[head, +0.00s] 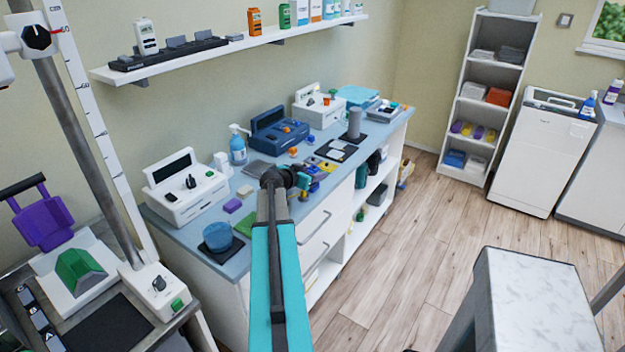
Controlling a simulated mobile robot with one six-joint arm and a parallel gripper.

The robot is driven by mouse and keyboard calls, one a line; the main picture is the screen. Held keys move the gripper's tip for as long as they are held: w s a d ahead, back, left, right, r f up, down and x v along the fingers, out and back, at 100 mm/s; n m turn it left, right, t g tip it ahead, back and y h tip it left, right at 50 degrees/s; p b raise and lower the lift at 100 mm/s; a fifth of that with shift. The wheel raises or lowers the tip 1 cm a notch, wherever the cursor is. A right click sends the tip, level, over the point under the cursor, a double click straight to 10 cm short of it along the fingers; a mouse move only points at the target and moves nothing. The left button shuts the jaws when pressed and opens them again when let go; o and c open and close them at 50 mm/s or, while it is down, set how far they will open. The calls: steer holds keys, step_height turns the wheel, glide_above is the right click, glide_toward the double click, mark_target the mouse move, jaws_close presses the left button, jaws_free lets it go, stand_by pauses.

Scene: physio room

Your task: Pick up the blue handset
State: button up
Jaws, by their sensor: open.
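My teal arm reaches up over the worktop, and my gripper (303,181) is at its dark far end, seen from behind and small. It is open; its fingertips are partly hidden by the wrist. A small blue item (314,188) shows right beside the gripper, with yellow pieces around it. It may be the blue handset, but it is too small and covered to be sure. I cannot tell whether the gripper touches it.
The blue-grey worktop (258,180) is crowded. It holds a white console (185,190), a dark blue console (278,133), a blue bowl (217,236) and a spray bottle (238,148). The wall shelf (215,50) hangs above. Wooden floor (420,240) is free to the right.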

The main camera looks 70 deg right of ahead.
mark_target(318, 171)
steer(key=shift+p+x, duration=0.8)
steer(key=shift+x, duration=0.95)
steer(key=shift+w, duration=0.1)
jaws_close()
